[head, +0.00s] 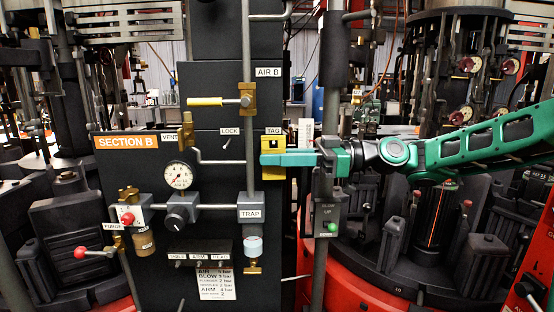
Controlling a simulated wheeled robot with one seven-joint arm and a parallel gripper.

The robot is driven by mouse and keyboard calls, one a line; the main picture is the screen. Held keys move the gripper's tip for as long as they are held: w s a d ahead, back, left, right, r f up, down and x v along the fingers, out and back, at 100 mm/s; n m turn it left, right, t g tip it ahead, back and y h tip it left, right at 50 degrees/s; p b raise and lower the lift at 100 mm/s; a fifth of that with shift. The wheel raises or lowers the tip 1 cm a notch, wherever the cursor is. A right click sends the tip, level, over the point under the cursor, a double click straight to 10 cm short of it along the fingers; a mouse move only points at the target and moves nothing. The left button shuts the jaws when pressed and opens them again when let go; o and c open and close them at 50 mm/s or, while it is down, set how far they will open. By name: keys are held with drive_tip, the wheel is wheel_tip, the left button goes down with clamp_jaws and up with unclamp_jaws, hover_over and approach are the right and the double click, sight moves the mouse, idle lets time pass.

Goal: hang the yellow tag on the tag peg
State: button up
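The yellow tag (272,175) is upright against the dark panel, just below the white "TAG" label, with a dark mark or hole near its top. My gripper (268,159) reaches in from the right and lies across the middle of the tag, covering that part. Its green fingers look like one bar from here, so I cannot tell whether they are closed on the tag. The tag peg is not clearly visible; the tag and gripper cover the area under the label.
A vertical pipe with a yellow-handled valve (206,102) runs just left of the tag. A pressure gauge (179,175) and the trap block (250,207) sit lower left. A grey post with a green-button box (330,215) stands right of the panel, near my arm.

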drive_tip(key=shift+w+d, duration=0.15)
drive_tip(key=shift+w, duration=0.15)
